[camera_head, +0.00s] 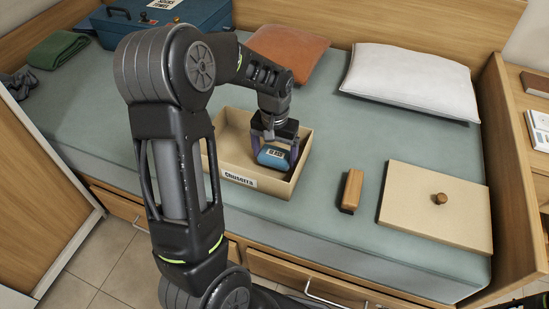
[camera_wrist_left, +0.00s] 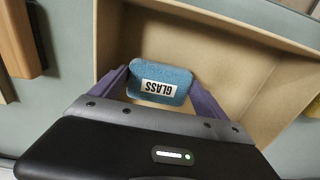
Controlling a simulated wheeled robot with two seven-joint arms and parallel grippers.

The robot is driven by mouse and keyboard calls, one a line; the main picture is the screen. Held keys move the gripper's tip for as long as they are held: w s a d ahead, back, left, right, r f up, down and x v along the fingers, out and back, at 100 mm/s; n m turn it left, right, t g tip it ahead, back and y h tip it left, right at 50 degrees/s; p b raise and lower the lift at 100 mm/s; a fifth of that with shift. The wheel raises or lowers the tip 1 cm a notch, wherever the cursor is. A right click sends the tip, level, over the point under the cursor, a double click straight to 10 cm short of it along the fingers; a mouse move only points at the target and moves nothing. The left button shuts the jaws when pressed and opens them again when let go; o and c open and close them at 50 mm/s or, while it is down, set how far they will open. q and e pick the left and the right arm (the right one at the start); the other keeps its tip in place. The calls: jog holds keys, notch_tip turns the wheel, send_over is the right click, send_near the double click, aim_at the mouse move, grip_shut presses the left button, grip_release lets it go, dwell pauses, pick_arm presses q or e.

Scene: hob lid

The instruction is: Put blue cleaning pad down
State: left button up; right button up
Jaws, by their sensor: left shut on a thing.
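The blue cleaning pad (camera_head: 273,158) has a white label that reads GLASS in the wrist view (camera_wrist_left: 160,82). My left gripper (camera_head: 276,148) points down and is shut on the pad, with a purple finger on each side of it. The pad is over the inside of an open tan box (camera_head: 233,154) labelled at the front. In the wrist view the box walls (camera_wrist_left: 215,20) surround the pad on the far sides. I cannot tell whether the pad touches the box floor. My right gripper does not show.
The box stands on a green mattress (camera_head: 320,130). A wooden block (camera_head: 351,190) and a flat tan lid with a knob (camera_head: 415,212) lie to its right. A white pillow (camera_head: 410,82), an orange cushion (camera_head: 288,50), a blue case (camera_head: 165,22) and a green cloth (camera_head: 58,50) lie behind.

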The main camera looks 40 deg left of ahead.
aim_at(275, 156)
pick_arm(q)
jog(key=shift+f, duration=0.75)
jog(key=shift+f, duration=0.2)
jog(key=o, duration=1.2)
notch_tip(275, 156, up, 12)
jog(key=p, duration=0.3)
jog(key=shift+r, duration=0.2)
